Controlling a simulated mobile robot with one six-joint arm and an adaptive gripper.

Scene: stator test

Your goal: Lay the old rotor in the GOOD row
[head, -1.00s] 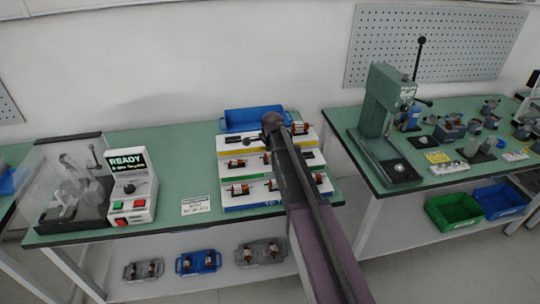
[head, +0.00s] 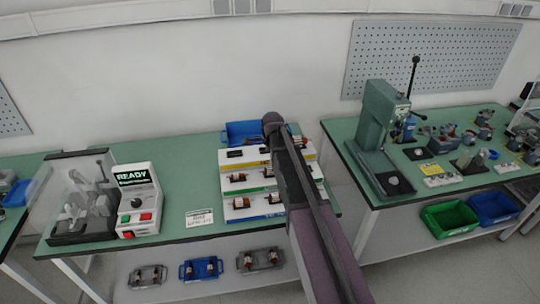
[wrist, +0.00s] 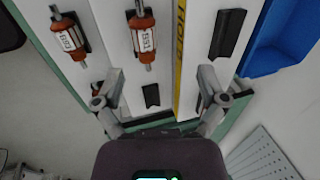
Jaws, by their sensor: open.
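The stepped rack has a back row with a yellow strip (wrist: 181,60), a middle row with a green strip (head: 262,186) and a front row with a blue strip. Orange-brown rotors with white labels lie in black cradles: one in the middle row (wrist: 143,38), one in the front row (wrist: 68,38). Which rotor is the old one, I cannot tell. My gripper (wrist: 160,92) is open and empty above the rack. An empty middle-row cradle (wrist: 151,95) shows between its fingers. Another empty cradle (wrist: 230,33) is in the back row. My arm hides part of the rack in the head view.
A blue bin (head: 242,133) stands behind the rack. A tester reading READY (head: 138,200) is at the left, with a small sign (head: 199,217) beside it. A green press (head: 380,130) stands on the right bench. Trays with rotors (head: 201,268) sit on the lower shelf.

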